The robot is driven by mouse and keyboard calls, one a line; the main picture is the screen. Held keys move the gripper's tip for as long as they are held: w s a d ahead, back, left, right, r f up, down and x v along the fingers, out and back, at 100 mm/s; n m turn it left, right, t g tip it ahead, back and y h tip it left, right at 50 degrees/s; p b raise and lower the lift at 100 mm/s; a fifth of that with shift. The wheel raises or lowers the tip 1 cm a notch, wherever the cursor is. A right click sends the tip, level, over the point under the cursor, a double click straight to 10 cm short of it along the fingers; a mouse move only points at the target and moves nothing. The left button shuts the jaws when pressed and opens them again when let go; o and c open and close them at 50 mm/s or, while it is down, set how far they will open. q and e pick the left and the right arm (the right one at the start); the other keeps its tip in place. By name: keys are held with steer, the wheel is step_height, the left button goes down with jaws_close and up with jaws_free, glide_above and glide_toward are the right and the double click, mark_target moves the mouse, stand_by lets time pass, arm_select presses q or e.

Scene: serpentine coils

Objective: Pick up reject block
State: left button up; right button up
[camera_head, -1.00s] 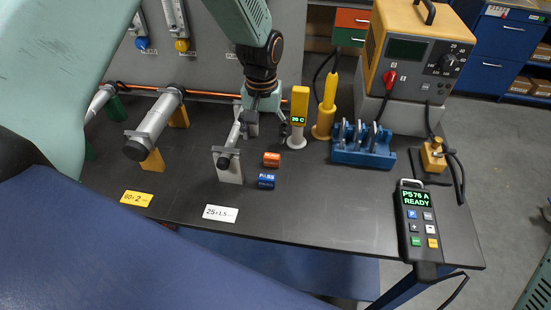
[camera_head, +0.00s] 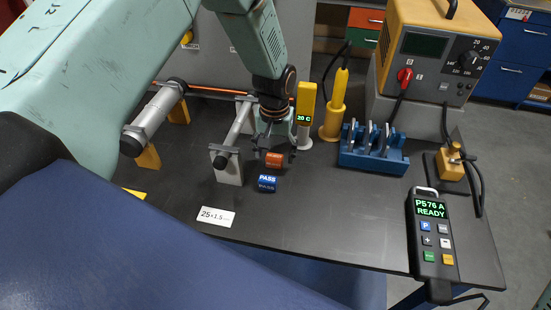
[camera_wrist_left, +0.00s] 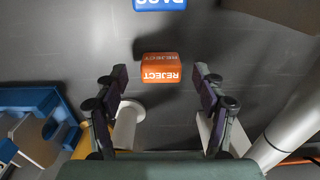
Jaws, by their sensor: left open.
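The reject block (camera_head: 274,160) is a small orange block on the dark bench. In the left wrist view the orange block (camera_wrist_left: 161,72) shows the word REJECT and lies just beyond the fingertips, centred between them. My left gripper (camera_head: 274,152) is open above the block, with its fingers pointing down; its two fingers (camera_wrist_left: 160,76) stand apart with nothing between them in the left wrist view. The blue PASS block (camera_head: 267,184) lies just in front of the orange one, and its edge (camera_wrist_left: 160,4) shows at the top of the wrist view. My right gripper is not seen.
A tube on a stand (camera_head: 229,167) is close left of my gripper. A yellow 20 C display (camera_head: 305,105) on a white post and a blue rack (camera_head: 372,158) are to the right. A handheld controller (camera_head: 433,238) lies at the bench's right front.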

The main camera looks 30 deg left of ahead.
arm_select(q)
steer(key=shift+w+a+f, duration=0.15)
steer(key=shift+a+f, duration=0.05)
steer(key=shift+f, duration=0.9)
steer(key=shift+s+d+r, duration=0.25)
steer(key=shift+c, duration=0.8)
steer(key=shift+w+a+f, duration=0.25)
steer(key=shift+w, duration=0.05)
steer(key=c, duration=0.6)
steer(key=shift+s+d+r, duration=0.2)
steer(key=c, duration=0.5)
